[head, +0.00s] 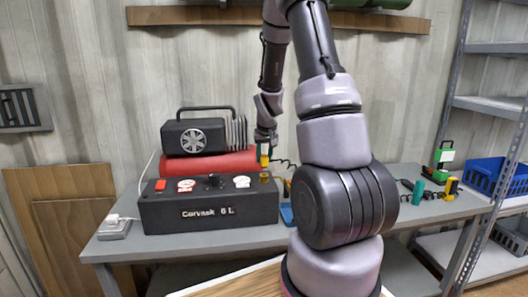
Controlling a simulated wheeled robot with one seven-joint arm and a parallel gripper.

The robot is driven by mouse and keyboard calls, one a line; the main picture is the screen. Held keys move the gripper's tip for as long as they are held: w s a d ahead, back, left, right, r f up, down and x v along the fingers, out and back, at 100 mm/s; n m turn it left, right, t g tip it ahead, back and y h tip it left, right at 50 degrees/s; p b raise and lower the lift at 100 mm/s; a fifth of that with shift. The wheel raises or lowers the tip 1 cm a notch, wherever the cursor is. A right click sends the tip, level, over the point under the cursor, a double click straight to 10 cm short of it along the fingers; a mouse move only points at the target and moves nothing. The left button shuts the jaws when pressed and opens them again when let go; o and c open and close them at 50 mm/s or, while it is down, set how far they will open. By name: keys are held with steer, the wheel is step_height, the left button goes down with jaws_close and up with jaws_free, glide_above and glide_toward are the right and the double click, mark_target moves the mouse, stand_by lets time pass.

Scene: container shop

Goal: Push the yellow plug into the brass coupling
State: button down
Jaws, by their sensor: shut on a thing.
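My gripper (265,138) points down above the right end of the black "Corvask 6 L" box (208,212). It is shut on the yellow plug (264,159), which hangs below the fingers and is small in this view. The brass coupling (265,177) sits at the right end of the box's top face. The plug is above the coupling and nearly in line with it. A small gap seems to show between them, but their depth offset cannot be told. A dark coiled cord (284,163) shows just right of the plug.
A red cylinder (215,165) lies behind the box, with a black machine (195,136) on top. A blue item (287,214) lies right of the box. The grey bench (405,212) holds small tools at right. A white adapter (114,228) sits at left.

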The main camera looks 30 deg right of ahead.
mark_target(264, 164)
steer(key=shift+f, duration=1.05)
steer(key=shift+f, duration=0.55)
stand_by(1.2)
steer(key=shift+c, duration=2.2)
jaws_free()
steer(key=v, duration=1)
steer(key=shift+s+r, duration=0.25)
steer(key=shift+r, duration=0.05)
steer(key=shift+a, duration=0.1)
